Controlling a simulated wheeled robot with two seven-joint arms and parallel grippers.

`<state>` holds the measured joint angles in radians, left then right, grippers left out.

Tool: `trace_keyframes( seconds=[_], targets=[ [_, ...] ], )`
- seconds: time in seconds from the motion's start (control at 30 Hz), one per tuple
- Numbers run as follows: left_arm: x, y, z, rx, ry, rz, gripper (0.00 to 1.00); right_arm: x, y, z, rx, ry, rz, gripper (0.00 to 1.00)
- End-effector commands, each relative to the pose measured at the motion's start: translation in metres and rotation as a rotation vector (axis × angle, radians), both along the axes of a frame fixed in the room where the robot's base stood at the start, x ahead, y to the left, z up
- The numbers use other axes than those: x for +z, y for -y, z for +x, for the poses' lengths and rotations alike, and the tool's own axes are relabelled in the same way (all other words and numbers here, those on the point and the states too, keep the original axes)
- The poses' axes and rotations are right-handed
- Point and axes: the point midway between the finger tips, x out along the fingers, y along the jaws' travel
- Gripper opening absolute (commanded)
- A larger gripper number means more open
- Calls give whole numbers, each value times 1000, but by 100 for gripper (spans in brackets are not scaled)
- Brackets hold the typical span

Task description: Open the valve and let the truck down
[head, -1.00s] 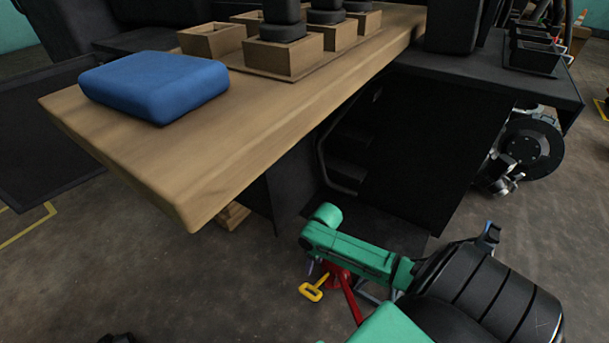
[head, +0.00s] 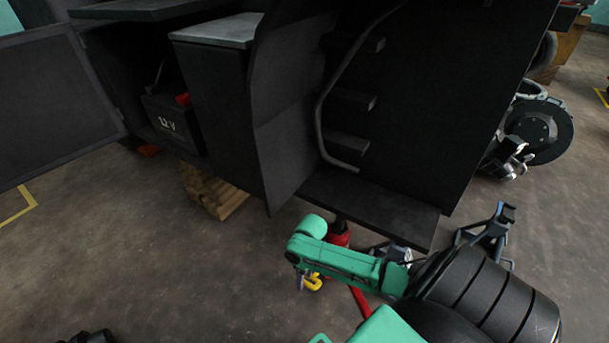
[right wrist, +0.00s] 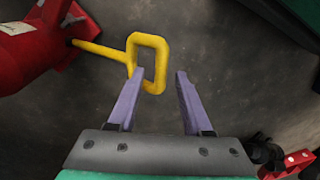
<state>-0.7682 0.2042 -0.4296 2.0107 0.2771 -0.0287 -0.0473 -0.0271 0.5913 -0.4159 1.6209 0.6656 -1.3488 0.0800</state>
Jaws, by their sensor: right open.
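The stripped truck's black body (head: 440,110) fills the upper head view. A red jack (head: 340,236) stands at its lower edge, with a red bar (head: 361,302) towards me; the red part (right wrist: 28,45) also shows at upper left in the right wrist view. A yellow valve handle, a loop on a rod (head: 314,284), is partly hidden by my right gripper (head: 302,280). In the right wrist view the right gripper (right wrist: 161,74) is open. The yellow loop (right wrist: 151,40) overlaps the left fingertip, its lower corner between the fingertips. The right finger is apart from it. I cannot tell about contact.
Wooden blocks (head: 212,193) sit under the truck. A battery marked 12 V (head: 172,122) stands in an open bay. A grey stand (head: 490,235) is right of the jack, close to my right arm. Bare floor (head: 130,250) lies at left.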

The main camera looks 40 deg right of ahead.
Motion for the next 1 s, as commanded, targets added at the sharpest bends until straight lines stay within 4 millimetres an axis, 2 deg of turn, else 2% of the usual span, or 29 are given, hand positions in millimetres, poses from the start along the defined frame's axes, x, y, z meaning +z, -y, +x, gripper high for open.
trace_keyframes(
  seconds=[0.23, 0.27, 0.3, 0.37, 0.4, 0.77, 1.0],
  targets=[
    [0, 0, 0, 2, 4, -2, 0, -2, 0, 0, 0, 0, 0, 50],
    [0, 0, 0, 2, 3, -2, 0, -2, 0, 0, 0, 0, 0, 42],
    [0, 0, 0, 2, 3, -2, 0, -2, 0, 0, 0, 0, 0, 27],
    [0, 0, 0, 2, 3, -2, 0, -2, 0, 0, 0, 0, 0, 4],
    [0, 0, 0, 2, 3, -2, 0, -2, 0, 0, 0, 0, 0, 0],
    [1, 0, 0, 1, 0, -1, 0, -1, -1, 0, 16, -20, -6, 0],
    [5, 1, 0, -4, -6, 3, 0, -1, -3, 4, 86, -99, -30, 0]
  ],
)
